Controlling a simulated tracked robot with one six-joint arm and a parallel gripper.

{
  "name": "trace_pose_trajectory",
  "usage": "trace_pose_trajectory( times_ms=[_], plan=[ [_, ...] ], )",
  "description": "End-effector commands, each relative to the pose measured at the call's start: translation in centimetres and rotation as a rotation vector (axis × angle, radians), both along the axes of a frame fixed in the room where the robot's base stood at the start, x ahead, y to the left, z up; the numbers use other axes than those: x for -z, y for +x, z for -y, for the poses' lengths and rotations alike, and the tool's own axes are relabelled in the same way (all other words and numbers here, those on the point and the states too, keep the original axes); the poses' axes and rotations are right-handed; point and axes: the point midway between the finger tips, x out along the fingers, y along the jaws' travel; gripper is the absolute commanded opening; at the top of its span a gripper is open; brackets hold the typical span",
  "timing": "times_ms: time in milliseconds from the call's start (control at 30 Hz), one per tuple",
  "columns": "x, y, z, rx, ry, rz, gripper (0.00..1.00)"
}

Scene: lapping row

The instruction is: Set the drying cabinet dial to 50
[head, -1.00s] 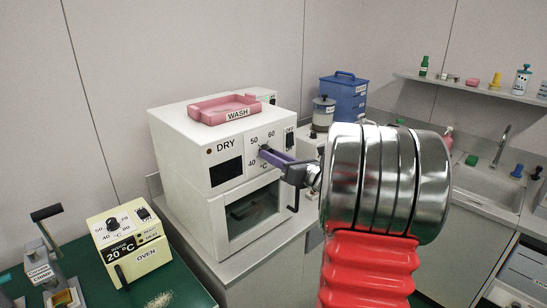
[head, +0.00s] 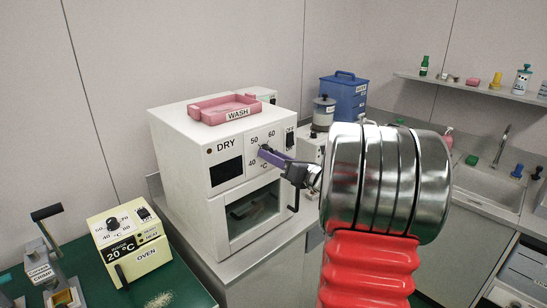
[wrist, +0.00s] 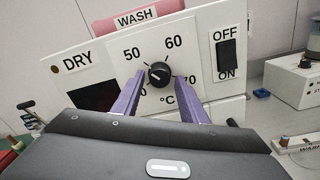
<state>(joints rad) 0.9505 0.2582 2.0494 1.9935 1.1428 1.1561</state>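The white drying cabinet (head: 175,150) is marked DRY. Its round black dial (wrist: 159,73) has the numbers 50 and 60 above it, 50 at upper left; 70 is partly covered at lower right. A pale mark shows on the dial, but I cannot read its exact setting. My gripper (wrist: 160,78) has its two purple fingers on either side of the dial, with a small gap showing on each side. It is open around the dial. In the head view, my gripper (head: 263,153) reaches the front panel and hides most of the dial.
An OFF/ON rocker switch (wrist: 225,55) sits right of the dial. A pink WASH tray (head: 222,109) lies on the cabinet. A cream oven (head: 128,243) with its own dial stands at lower left. A blue box (head: 344,98) and a sink (head: 487,190) are to the right.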

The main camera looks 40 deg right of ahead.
Motion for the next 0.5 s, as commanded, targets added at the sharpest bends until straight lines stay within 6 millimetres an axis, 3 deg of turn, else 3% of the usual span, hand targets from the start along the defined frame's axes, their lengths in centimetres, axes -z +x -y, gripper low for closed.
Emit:
trace_pose_trajectory(
  times_ms=[333, 500],
  plan=[
    [-0.1, -0.1, 0.0, 0.000, -0.001, 0.002, 0.44],
    [-0.1, -1.1, 0.1, 0.001, -0.001, 0.001, 0.44]
  ],
)
